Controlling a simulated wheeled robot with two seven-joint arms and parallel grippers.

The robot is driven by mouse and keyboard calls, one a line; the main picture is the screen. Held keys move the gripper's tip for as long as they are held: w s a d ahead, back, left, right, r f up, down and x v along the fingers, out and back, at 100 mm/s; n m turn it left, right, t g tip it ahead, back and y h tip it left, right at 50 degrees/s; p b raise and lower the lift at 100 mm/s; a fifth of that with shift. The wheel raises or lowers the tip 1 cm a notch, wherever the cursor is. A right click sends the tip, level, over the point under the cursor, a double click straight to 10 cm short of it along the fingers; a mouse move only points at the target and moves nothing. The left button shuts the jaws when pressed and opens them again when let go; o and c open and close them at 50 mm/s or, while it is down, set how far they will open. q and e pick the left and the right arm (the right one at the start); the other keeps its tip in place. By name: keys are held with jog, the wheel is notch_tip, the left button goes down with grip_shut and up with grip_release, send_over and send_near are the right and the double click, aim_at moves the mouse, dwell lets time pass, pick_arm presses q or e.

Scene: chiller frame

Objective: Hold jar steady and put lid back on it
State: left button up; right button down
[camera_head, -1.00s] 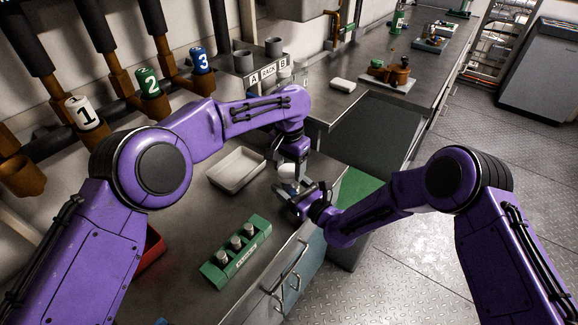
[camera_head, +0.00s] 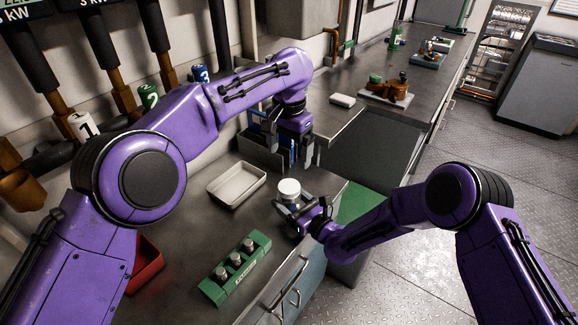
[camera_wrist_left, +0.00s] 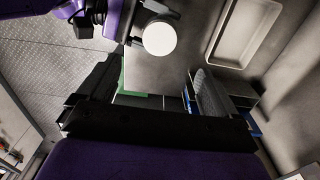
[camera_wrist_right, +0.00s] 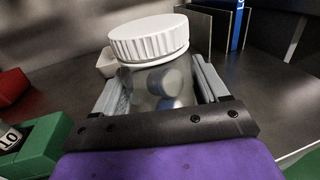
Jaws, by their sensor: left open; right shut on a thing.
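The clear jar (camera_wrist_right: 158,85) stands on the steel counter between the fingers of my right gripper (camera_wrist_right: 160,92), which is shut on it. The white ribbed lid (camera_wrist_right: 150,40) sits on top of the jar and looks slightly tilted in the right wrist view. In the head view the lid (camera_head: 289,187) shows as a white disc over the jar. My left gripper (camera_head: 293,158) is open and empty, raised above and behind the jar. In the left wrist view the lid (camera_wrist_left: 160,38) lies beyond the open fingers (camera_wrist_left: 155,95), apart from them.
An empty white tray (camera_head: 237,184) lies left of the jar. A green rack (camera_head: 235,268) with several weights stands nearer the front, and a red bin (camera_head: 147,262) is at lower left. A file holder with blue items (camera_head: 262,150) stands behind. The counter's front edge is close to the jar.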

grip_release()
pick_arm(q)
jog(key=shift+r, duration=0.6)
pick_arm(e)
jog(key=shift+s+d, duration=0.3)
jog(key=shift+d, duration=0.05)
pick_arm(q)
jog(key=shift+f+b, duration=1.1)
pick_arm(e)
jog(key=v, duration=0.9)
jog(key=shift+s+d, duration=0.2)
jog(key=shift+s, duration=0.05)
